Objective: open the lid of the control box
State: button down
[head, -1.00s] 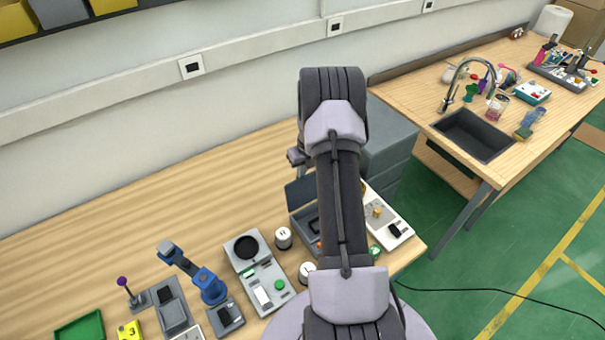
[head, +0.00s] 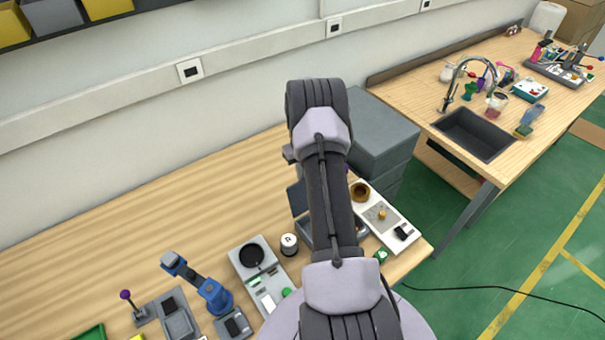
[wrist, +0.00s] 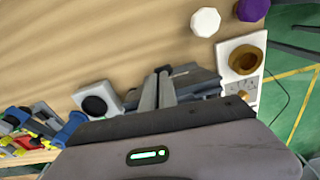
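The dark grey control box (head: 304,230) sits on the wooden bench, largely hidden behind my arm in the head view. A dark panel that looks like its lid (head: 297,197) stands raised at its back left side. In the wrist view, the grey box (wrist: 200,78) lies just beyond and right of my gripper (wrist: 160,75). The two fingers are close together, pointing at the box area. Whether they touch the lid or have its edge between them is hidden. My gripper is hidden in the head view.
A white panel with a brown ring (head: 360,192) lies right of the box. A white round piece (head: 289,243), a grey device with a black dish (head: 252,256) and a small blue arm (head: 212,292) stand left. Grey drawers (head: 375,135) stand behind. The bench's back left is clear.

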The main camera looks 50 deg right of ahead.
jog(key=shift+a+f, duration=0.15)
jog(key=shift+f, duration=0.2)
